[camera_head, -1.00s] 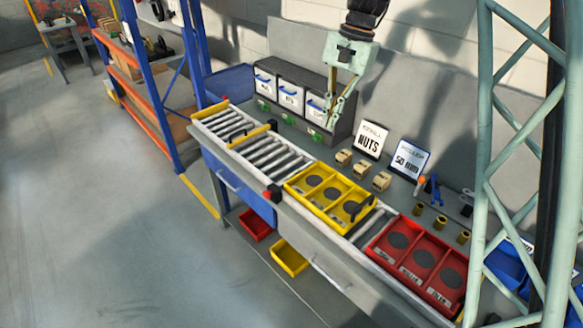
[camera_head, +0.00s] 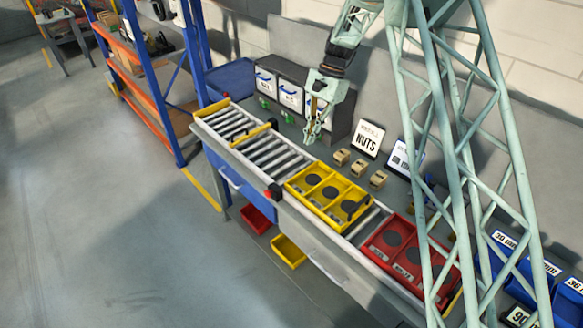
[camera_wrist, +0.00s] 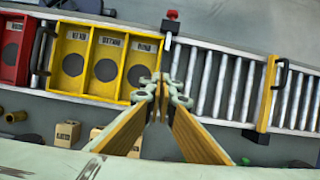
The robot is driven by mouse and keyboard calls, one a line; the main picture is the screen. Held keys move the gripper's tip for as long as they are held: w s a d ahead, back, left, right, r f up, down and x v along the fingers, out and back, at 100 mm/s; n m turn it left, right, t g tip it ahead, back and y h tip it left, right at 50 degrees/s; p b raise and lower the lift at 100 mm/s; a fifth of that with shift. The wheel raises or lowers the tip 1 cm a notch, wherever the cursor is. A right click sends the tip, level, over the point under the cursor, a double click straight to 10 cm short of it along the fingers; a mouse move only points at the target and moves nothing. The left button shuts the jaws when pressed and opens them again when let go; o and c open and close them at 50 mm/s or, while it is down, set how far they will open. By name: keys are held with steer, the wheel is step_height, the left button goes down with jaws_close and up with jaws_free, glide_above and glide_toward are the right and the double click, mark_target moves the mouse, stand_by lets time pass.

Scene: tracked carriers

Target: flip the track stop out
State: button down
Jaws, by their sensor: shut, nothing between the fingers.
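The track stop looks like the small red-and-black block (camera_head: 273,191) on the near rail of the roller track, just left of the yellow carrier. In the wrist view, the red-capped block (camera_wrist: 171,22) is at the top, with a short pale bar pointing down from it along the end of the yellow carrier. I cannot tell clearly which way its arm is turned. My gripper (camera_head: 309,140) is shut and empty, above the far side of the track. In the wrist view, my gripper (camera_wrist: 163,86) is below the red-capped block in the picture, apart from it.
The yellow carrier (camera_head: 302,201) with three compartments sits on the roller track (camera_head: 268,156). A red carrier (camera_head: 378,257) stands to its right. A yellow crossbar (camera_head: 249,136) with a black handle spans the track at left. Small blocks (camera_head: 359,167) and a NUTS sign (camera_head: 368,140) stand behind.

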steer(key=shift+w+a+f+p, duration=0.2)
steer(key=shift+f, duration=0.45)
steer(key=shift+w+a+f+p, duration=0.15)
steer(key=shift+w+a+f, duration=0.1)
steer(key=shift+f, duration=0.35)
steer(key=shift+w+a+f+p, duration=0.15)
steer(key=shift+w+f+p, duration=0.05)
steer(key=shift+f, duration=0.45)
steer(key=p+x, duration=0.1)
steer(key=x, duration=0.8)
steer(key=shift+s+a+f, duration=0.1)
steer(key=shift+s+f, duration=0.1)
steer(key=shift+f, duration=0.05)
steer(key=shift+s+a+f+p, duration=0.1)
steer(key=shift+s+a+p, duration=0.4)
steer(key=shift+s+a, duration=0.45)
steer(key=shift+s+a+f, duration=0.1)
steer(key=shift+s+a, duration=0.4)
steer(key=shift+a, duration=0.05)
